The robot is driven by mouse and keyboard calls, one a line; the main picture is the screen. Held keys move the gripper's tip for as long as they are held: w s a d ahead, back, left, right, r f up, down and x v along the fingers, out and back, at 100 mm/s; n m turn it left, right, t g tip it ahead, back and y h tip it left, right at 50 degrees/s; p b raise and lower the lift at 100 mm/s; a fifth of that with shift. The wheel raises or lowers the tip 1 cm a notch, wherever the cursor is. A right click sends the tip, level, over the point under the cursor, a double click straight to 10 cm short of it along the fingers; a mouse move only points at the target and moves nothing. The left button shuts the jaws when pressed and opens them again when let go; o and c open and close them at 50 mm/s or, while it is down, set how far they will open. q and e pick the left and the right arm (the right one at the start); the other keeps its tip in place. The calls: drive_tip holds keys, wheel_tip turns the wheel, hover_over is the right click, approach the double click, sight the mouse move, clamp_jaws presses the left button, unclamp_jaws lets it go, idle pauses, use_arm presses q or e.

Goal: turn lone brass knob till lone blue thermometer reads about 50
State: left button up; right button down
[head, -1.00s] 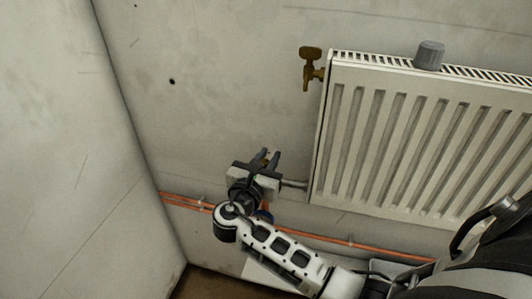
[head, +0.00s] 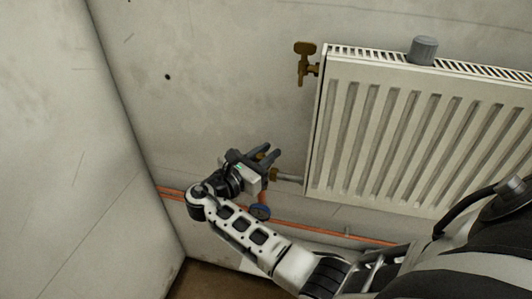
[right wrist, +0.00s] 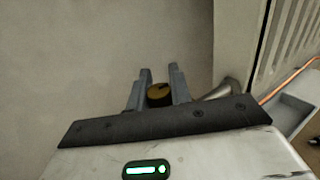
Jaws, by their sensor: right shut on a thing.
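The brass knob (head: 263,152) sits at the lower left of the white radiator, on the valve by the short pipe. It also shows between the fingers in the right wrist view (right wrist: 159,95). My right gripper (head: 269,154) is shut on it, one finger on each side; the fingers (right wrist: 159,75) hide part of it. My left gripper is not in view.
The radiator (head: 400,130) hangs on the wall to the right. A brass tap-like fitting (head: 305,58) is at its upper left corner and a grey cylinder (head: 423,50) stands on its top. Copper pipes (head: 325,232) run low along the wall. The wall left of the valve is clear.

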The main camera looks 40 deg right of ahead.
sight(257, 160)
drive_tip(key=c, duration=1.3)
unclamp_jaws()
drive_tip(key=v, duration=0.7)
drive_tip(key=shift+a+b, duration=0.3)
drive_tip(key=shift+b, duration=0.1)
